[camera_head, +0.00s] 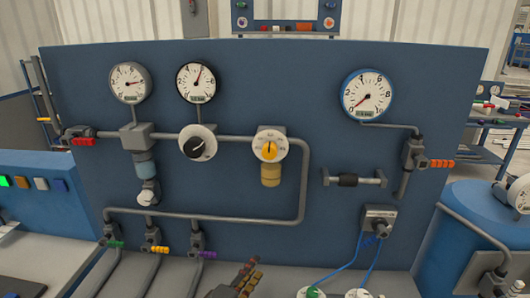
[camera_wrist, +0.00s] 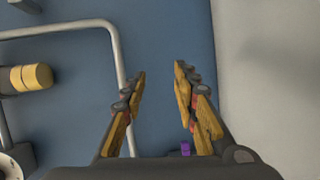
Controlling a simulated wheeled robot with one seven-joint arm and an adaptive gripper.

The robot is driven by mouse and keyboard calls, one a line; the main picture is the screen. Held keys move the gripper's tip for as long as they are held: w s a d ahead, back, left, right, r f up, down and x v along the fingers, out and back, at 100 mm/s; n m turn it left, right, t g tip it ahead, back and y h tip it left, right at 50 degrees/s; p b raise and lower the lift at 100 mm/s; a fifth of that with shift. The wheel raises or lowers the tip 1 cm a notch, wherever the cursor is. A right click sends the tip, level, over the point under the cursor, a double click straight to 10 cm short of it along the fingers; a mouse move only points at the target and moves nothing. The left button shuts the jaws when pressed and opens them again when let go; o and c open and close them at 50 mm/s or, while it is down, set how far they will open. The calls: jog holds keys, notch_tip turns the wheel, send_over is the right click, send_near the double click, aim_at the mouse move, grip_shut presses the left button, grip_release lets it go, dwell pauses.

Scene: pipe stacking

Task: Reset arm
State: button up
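My gripper (camera_head: 246,277) shows at the bottom middle of the head view, low in front of the blue panel (camera_head: 330,225). In the wrist view my gripper (camera_wrist: 158,88) has its two yellow-and-black fingers apart, with nothing between them. The blue panel (camera_wrist: 175,50) and a bent grey pipe (camera_wrist: 117,50) lie beyond the fingers. Most of my arm is out of the head view.
The panel carries three gauges, including a blue-rimmed one (camera_head: 367,95), a black knob (camera_head: 197,142) and a yellow dial (camera_head: 270,146). Blue hoses (camera_head: 372,258) run below. A blue tank (camera_head: 470,220) stands at far right.

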jog(key=s+d+r+m+g+p, duration=0.1)
jog(key=s+d+r+m+g, duration=0.15)
jog(key=d, duration=0.45)
jog(key=s+d+r+m+g+h, duration=0.1)
jog(key=s+d+m+g, duration=0.15)
jog(key=d, duration=0.45)
jog(key=s+d+r+m+g+p, duration=0.1)
jog(key=s+d+r+m+g, duration=0.2)
jog(key=d, duration=0.5)
jog(key=s+r+m+y+p, duration=0.1)
jog(key=s+r+m+y, duration=0.1)
jog(key=s, duration=0.5)
jog(key=s+d+r+m+y+p, duration=0.1)
jog(key=s+r+m+y, duration=0.1)
jog(key=s+r+y, duration=0.2)
jog(key=s+y, duration=0.2)
jog(key=s, duration=0.1)
jog(key=shift+s+d+m+g, duration=0.2)
jog(key=shift+m+g, duration=0.1)
jog(key=shift+g, duration=0.1)
